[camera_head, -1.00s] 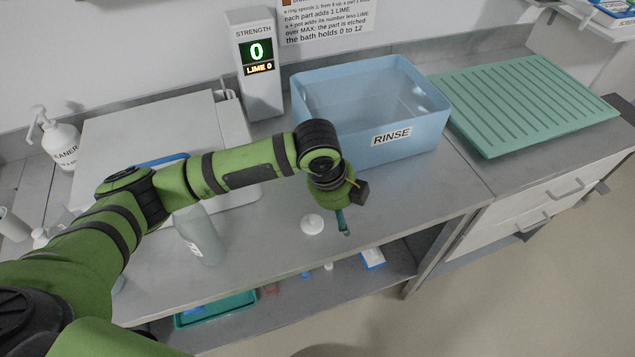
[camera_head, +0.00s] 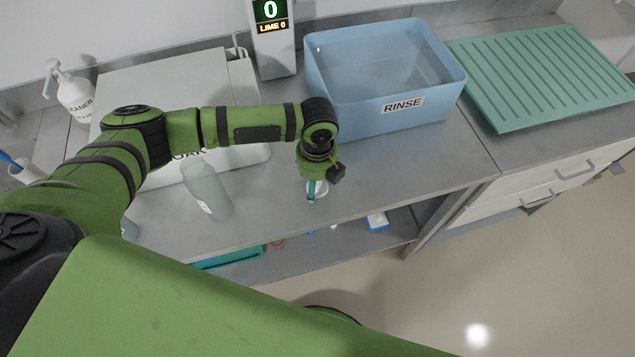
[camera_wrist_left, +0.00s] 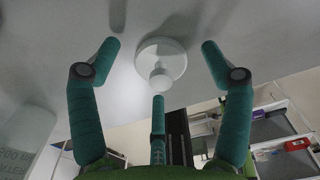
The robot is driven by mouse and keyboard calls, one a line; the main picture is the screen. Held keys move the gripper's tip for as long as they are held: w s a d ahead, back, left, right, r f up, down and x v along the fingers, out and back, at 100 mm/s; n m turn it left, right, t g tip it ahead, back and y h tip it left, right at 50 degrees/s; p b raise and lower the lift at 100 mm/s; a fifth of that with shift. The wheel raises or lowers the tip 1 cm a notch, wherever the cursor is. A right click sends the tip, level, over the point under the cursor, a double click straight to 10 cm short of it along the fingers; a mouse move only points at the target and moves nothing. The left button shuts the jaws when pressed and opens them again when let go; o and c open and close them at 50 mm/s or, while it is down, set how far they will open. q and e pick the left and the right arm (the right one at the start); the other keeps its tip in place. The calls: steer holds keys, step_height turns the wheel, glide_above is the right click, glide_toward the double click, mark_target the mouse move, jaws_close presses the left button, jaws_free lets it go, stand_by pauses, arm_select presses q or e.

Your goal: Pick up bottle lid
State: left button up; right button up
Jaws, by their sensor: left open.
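The bottle lid is a round white disc with a small knob on top. It lies on the grey counter (camera_head: 270,205) near its front edge. In the head view the lid (camera_head: 322,190) is partly hidden behind my left gripper (camera_head: 312,193). In the left wrist view the lid (camera_wrist_left: 160,52) lies ahead of the green fingers of my left gripper (camera_wrist_left: 158,62), between their spread tips. The fingers are open and hold nothing. A grey translucent bottle (camera_head: 208,190) stands to the left; it also shows in the left wrist view (camera_wrist_left: 22,140). My right gripper is not in view.
A blue RINSE tub (camera_head: 350,115) stands behind the gripper, with a green ribbed drainer (camera_head: 545,75) to its right. A white SOAK bath (camera_head: 240,90) is behind my arm. A white cleaner pump bottle (camera_head: 75,95) is at the far left. A shelf runs below the counter.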

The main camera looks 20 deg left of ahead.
arm_select(q)
steer(key=c, duration=0.8)
steer(key=shift+r, duration=0.1)
steer(key=shift+c, duration=0.2)
